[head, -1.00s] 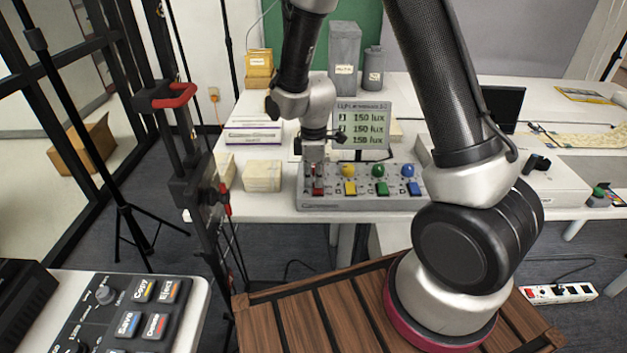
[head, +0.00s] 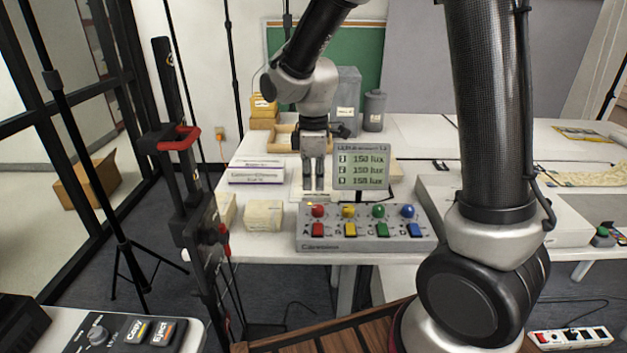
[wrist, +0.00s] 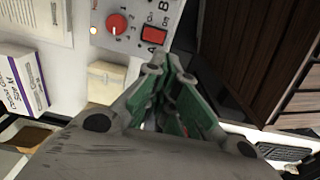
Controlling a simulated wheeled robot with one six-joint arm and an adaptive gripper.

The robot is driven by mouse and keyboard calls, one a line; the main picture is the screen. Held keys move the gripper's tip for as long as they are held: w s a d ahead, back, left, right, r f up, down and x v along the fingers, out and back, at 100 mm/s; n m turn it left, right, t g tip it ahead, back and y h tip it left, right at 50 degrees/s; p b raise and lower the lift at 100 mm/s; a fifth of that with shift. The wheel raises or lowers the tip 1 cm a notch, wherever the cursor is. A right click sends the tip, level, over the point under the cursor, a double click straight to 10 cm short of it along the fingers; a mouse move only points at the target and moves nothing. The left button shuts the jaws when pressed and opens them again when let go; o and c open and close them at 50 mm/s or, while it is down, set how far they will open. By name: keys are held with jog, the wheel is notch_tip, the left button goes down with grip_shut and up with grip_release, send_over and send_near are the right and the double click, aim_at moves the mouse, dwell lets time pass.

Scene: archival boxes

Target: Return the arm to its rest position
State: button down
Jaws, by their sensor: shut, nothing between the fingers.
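My gripper (head: 313,186) hangs from my arm above the white table, with its fingers pointing down. In the head view it is just behind the left end of the grey control box (head: 366,243), above the red knob (head: 317,211). In the wrist view my gripper (wrist: 165,64) shows its green-lined fingers drawn together with nothing held. The red knob (wrist: 117,24) and red switch (wrist: 154,35) lie beyond the fingertips there.
Cream boxes (head: 263,215) and a white-and-purple box (head: 257,173) stand left of the control box. A grey bin (head: 347,95) and a canister (head: 374,111) stand behind. A black upright frame with a red handle (head: 179,138) rises at the left. Open table lies to the back right.

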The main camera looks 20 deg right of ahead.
jog(key=shift+r, duration=0.1)
dwell(0.3)
jog(key=s+d+r+m+t, duration=0.2)
jog(key=s+d+r+m, duration=0.55)
jog(key=s, duration=0.25)
jog(key=s+d+r+m+t, duration=0.2)
jog(key=s+d+r+m, duration=0.55)
jog(key=s+d, duration=0.2)
jog(key=w+a+f+n+g, duration=0.1)
jog(key=w+a+f+n, duration=0.6)
jog(key=w+a, duration=0.25)
jog(key=w+a+f+n+g, duration=0.1)
jog(key=w+a+f+n, duration=0.7)
jog(key=w, duration=0.3)
jog(key=f, duration=0.4)
jog(key=w+f, duration=0.1)
jog(key=f, duration=0.4)
jog(key=d+f, duration=0.1)
jog(key=f, duration=0.3)
jog(key=shift+w+f, duration=0.3)
jog(key=shift+f, duration=0.05)
